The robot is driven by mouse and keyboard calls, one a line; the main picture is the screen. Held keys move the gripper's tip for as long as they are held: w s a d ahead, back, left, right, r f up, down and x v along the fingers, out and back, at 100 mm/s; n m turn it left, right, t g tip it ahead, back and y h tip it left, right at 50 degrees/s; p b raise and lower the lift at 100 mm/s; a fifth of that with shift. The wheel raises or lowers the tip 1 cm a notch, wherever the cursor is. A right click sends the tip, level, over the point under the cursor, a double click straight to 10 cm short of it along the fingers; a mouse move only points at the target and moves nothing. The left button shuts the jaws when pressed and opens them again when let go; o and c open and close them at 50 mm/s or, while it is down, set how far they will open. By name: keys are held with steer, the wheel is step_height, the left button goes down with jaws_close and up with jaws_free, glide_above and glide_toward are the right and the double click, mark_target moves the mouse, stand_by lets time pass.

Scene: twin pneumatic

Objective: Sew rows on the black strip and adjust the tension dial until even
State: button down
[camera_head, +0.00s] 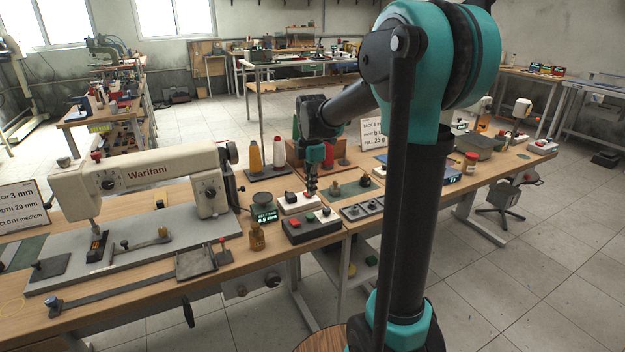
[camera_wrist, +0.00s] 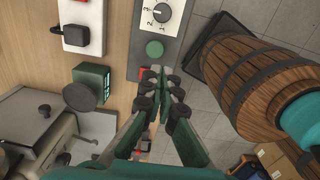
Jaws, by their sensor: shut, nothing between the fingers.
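The cream Warifani sewing machine (camera_head: 150,180) stands at the left of the bench. It has a dial on the left of its arm (camera_head: 107,184) and another on its pillar (camera_head: 210,191); I cannot tell which is the tension dial. A small black piece (camera_head: 97,246) lies under the needle; I cannot tell whether it is the black strip. My gripper (camera_head: 311,190) is right of the machine, above the bench controls. In the wrist view my gripper (camera_wrist: 165,72) is shut and empty, its tips near a green button (camera_wrist: 155,48) on a grey dial panel (camera_wrist: 146,22).
A black box with red and green buttons (camera_head: 312,226) and a green display unit (camera_head: 264,208) sit on the bench. Yellow (camera_head: 254,156) and red (camera_head: 277,152) thread cones stand behind. Open floor lies beyond the bench.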

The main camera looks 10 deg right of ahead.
step_height(320, 180, up, 3)
steer(key=shift+r, duration=0.1)
stand_by(0.4)
steer(key=s+d+f+m+t, duration=0.2)
steer(key=s+d+f+m, duration=0.1)
steer(key=s+f+m, duration=0.5)
steer(key=s+d+f+m+t, duration=0.2)
steer(key=s+f+m, duration=0.6)
steer(key=s+m, duration=0.5)
steer(key=shift+s+d+m, duration=0.3)
steer(key=shift+s+d, duration=0.4)
steer(key=shift+d, duration=0.05)
